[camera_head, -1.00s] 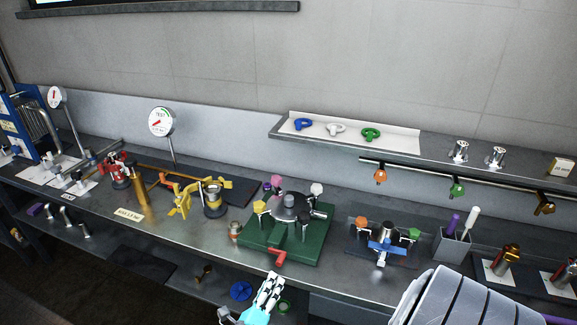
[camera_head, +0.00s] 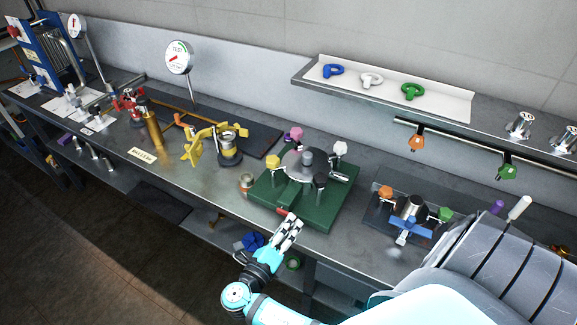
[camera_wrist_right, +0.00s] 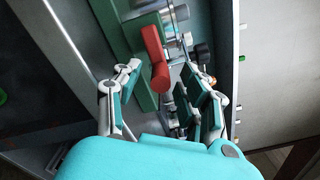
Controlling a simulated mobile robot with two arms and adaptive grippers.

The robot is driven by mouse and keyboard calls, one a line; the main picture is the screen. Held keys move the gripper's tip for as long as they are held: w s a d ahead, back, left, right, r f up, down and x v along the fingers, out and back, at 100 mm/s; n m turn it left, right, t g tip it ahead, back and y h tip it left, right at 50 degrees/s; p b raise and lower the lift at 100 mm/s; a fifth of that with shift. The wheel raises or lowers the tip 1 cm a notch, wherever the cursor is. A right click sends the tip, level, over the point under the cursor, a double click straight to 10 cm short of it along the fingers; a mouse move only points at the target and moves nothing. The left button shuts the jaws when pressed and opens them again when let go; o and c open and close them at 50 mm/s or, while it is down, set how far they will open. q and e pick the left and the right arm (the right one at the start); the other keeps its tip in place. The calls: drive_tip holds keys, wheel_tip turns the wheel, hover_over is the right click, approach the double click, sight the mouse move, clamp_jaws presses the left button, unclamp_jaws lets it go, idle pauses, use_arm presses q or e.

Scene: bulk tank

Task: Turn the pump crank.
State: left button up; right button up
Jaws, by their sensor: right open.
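A red handle (camera_head: 284,211) sits at the front edge of a green base (camera_head: 325,218) on the bench. I take it to be the crank. My right gripper (camera_head: 289,224) is just in front of it, fingers pointing at it, partly covering it. In the right wrist view the red handle (camera_wrist_right: 155,55) lies between the spread fingertips of the open gripper (camera_wrist_right: 159,72). I cannot tell whether a finger touches it. The base carries a round metal top (camera_head: 304,162) with several coloured knobs around it. My left gripper is not in view.
A yellow clamp-like fixture (camera_head: 196,148) and a gauge (camera_head: 179,57) stand left of the base. A small fixture with a blue handle (camera_head: 402,226) stands to its right. A shelf with coloured rings (camera_head: 371,80) hangs behind.

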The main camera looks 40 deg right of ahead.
clamp_jaws()
idle(0.3)
drive_tip(key=m, duration=0.1)
drive_tip(key=f+m, duration=0.1)
drive_tip(key=m, duration=0.2)
drive_tip(key=shift+w+f, duration=0.2)
drive_tip(key=shift+f, duration=0.1)
drive_tip(key=shift+w+a+f+m+b, duration=0.1)
drive_tip(key=shift+f+m+b, duration=0.15)
drive_tip(key=shift+m, duration=0.5)
drive_tip(key=shift+w+f+m+b, duration=0.1)
drive_tip(key=shift+m+b, duration=0.1)
drive_tip(key=shift+m, duration=0.55)
unclamp_jaws()
